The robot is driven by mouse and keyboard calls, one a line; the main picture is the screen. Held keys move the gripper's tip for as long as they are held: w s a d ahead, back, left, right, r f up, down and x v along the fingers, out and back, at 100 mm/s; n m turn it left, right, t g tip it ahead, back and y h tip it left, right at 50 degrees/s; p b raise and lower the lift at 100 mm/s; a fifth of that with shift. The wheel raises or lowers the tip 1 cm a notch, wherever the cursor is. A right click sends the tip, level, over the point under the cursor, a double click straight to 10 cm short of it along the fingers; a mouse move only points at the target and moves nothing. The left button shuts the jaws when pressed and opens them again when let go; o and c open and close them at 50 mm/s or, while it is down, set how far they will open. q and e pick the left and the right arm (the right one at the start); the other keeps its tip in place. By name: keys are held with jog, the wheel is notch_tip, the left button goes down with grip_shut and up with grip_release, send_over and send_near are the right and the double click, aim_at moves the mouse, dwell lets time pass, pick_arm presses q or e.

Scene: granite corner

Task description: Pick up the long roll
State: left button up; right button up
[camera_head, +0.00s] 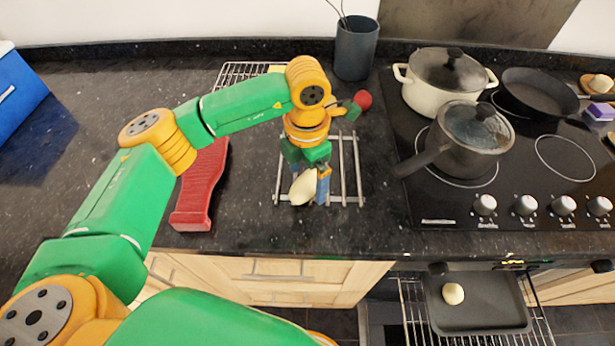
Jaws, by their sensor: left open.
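A pale, elongated roll (302,188) lies on a metal rack (346,178) near the front edge of the dark counter. My left gripper (310,184) points down at the roll. Its jaws are open. One blue fingertip shows just right of the roll; the other is largely hidden behind it. I cannot tell whether the fingers touch the roll. My right gripper is not in view.
A red board-like block (203,185) lies to the left. A dark saucepan (465,140) and a cream pot (445,80) stand on the hob at right. A round roll (453,293) sits on a tray (480,315) in the open oven below. A grey utensil holder (356,50) stands behind.

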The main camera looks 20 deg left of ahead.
pick_arm(q)
jog(key=shift+f, duration=0.15)
jog(key=shift+s, duration=0.1)
jog(key=c, duration=1.5)
jog(key=shift+o, duration=0.2)
